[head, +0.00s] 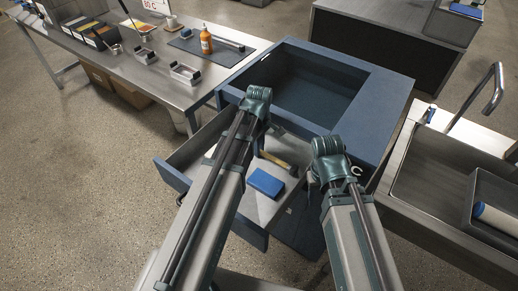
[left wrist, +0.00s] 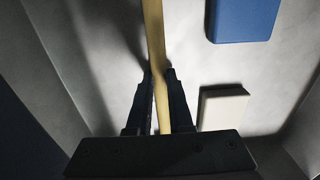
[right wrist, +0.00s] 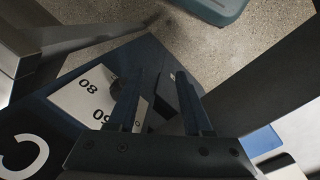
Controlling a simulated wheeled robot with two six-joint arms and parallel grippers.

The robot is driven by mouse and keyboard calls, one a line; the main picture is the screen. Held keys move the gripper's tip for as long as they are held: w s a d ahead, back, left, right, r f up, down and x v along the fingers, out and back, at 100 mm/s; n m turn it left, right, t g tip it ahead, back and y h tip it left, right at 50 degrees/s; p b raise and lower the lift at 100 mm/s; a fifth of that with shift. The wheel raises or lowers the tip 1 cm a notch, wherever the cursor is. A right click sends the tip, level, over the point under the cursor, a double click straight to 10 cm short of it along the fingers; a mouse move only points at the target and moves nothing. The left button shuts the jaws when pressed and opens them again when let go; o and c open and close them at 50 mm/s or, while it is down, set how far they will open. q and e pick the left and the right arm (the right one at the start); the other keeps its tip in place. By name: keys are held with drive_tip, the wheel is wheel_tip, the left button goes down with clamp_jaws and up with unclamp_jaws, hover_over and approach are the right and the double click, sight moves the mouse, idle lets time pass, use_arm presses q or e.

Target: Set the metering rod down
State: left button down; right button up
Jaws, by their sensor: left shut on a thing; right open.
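My left gripper (left wrist: 157,78) reaches down into an open drawer (head: 172,176) and is shut on a long tan stick (left wrist: 153,30). In the head view a tan bar with a darker end (head: 276,161) lies in this drawer by my left arm; it may be the same stick. Whether the stick touches the drawer floor I cannot tell. My right gripper (right wrist: 158,76) is open and empty in front of a dark blue panel with white number labels (right wrist: 90,95).
In the drawer are a blue block (head: 266,182) and a pale block (left wrist: 222,108). The blue cabinet (head: 392,95) has a recessed top. An orange bottle (head: 206,42) and metal holders (head: 186,73) stand on the steel table. A steel sink (head: 405,185) is at right.

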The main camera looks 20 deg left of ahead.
use_arm(q)
drive_tip(key=shift+f, duration=0.2)
drive_tip(key=c, duration=0.8)
unclamp_jaws()
drive_tip(key=shift+r, duration=0.1)
drive_tip(key=shift+r, duration=0.1)
wheel_tip(320, 180, up, 12)
drive_tip(key=p, duration=1.2)
drive_tip(key=shift+s+d+r+m+y, duration=0.1)
drive_tip(key=shift+s+d+m+y, duration=0.1)
drive_tip(key=shift+s+d+m, duration=2.05)
drive_tip(key=shift+s+d+f+m+y, duration=0.15)
drive_tip(key=shift+s+d+m, duration=1.1)
drive_tip(key=shift+s+m, duration=1.85)
drive_tip(key=shift+s+d+r+m+y, duration=0.2)
drive_tip(key=shift+s+d+m, duration=1.6)
drive_tip(key=shift+m, duration=1.75)
